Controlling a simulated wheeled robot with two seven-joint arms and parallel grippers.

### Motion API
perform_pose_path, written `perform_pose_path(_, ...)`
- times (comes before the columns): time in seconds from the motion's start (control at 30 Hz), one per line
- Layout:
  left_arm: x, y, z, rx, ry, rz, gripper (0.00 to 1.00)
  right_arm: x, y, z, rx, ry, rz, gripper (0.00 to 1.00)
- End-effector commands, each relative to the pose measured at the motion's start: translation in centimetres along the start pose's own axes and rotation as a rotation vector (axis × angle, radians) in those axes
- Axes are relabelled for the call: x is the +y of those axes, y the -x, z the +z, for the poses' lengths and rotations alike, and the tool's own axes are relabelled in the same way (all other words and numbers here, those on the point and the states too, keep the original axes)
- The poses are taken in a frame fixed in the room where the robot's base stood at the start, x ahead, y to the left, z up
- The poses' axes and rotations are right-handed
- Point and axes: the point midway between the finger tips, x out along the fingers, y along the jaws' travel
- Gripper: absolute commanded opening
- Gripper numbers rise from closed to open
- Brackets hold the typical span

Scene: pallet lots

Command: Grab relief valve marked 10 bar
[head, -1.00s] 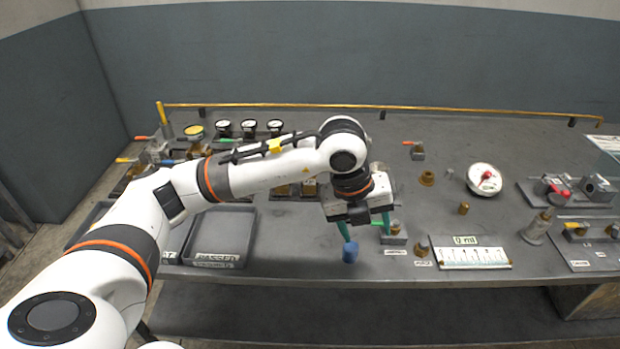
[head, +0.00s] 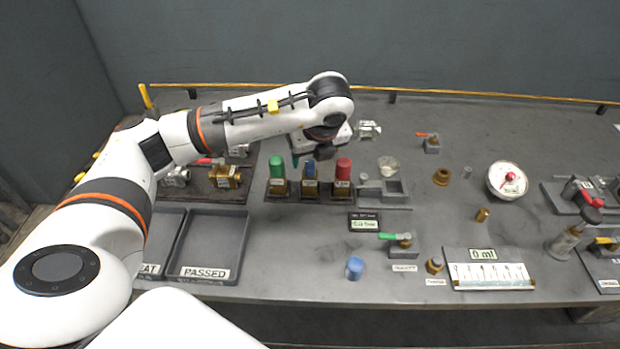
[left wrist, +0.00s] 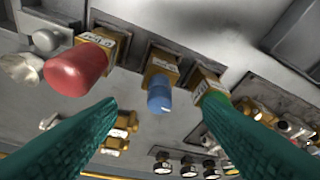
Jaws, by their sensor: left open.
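Three relief valves with brass bodies stand in a row on a dark stand in the head view: one green-capped (head: 277,172), one blue-capped (head: 310,178) and one red-capped (head: 343,176). Their labels are too small to read, so I cannot tell which is marked 10 bar. My left gripper (head: 308,158) is open and empty just behind and above the row. In the left wrist view the blue-capped valve (left wrist: 160,94) shows between the spread teal fingers, apart from both. The red-capped valve (left wrist: 78,68) is at upper left; the green-capped valve (left wrist: 212,98) is partly hidden by the right finger. My right gripper is not in view.
A tray marked PASSED (head: 208,280) lies at the front left. A small display (head: 364,223) and a grey fixture (head: 384,195) stand close to the valves. A loose blue cylinder (head: 355,268) and a green-handled valve (head: 402,242) are nearer the front edge. The table between has free room.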

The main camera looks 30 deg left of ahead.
Motion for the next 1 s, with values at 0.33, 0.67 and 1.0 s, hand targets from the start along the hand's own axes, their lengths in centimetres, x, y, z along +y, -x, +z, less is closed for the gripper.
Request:
perform_pose_path(0.33,0.2,-3.6,-0.2,-0.001,0.0,-0.003,0.61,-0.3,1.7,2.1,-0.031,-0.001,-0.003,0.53)
perform_pose_path(0.67,0.3,-5.9,-0.1,0.0,-0.001,0.002,0.61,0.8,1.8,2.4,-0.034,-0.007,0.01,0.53)
perform_pose_path(1.0,0.3,-5.8,-0.1,-0.001,-0.001,0.002,0.2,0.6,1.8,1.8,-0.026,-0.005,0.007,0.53)
